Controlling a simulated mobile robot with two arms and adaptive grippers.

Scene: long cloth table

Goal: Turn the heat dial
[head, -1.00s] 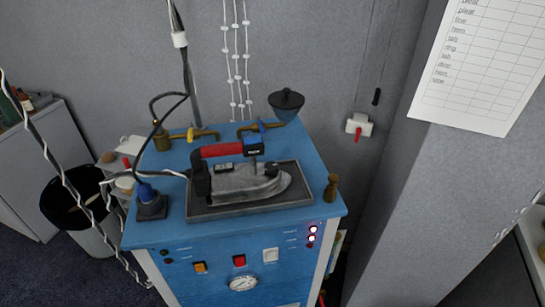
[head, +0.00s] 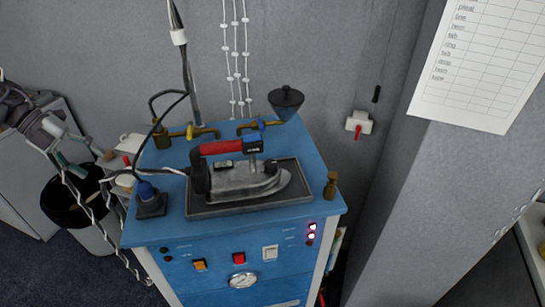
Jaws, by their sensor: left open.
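A steam iron (head: 240,180) with a red handle and a grey metal body lies on a dark tray (head: 215,210) on top of a blue cabinet (head: 180,222). A black and blue block with a small label sits at the front of the handle. I cannot tell for sure which part is the heat dial. A round white gauge (head: 242,280) is on the cabinet's front panel. My left gripper (head: 84,158) is open and empty at the far left, apart from the cabinet, in front of the bin. My right gripper is not in view.
White cords hang at the left, close to my left arm. A dark bin (head: 72,205) stands left of the cabinet. A wall corner rises at the right.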

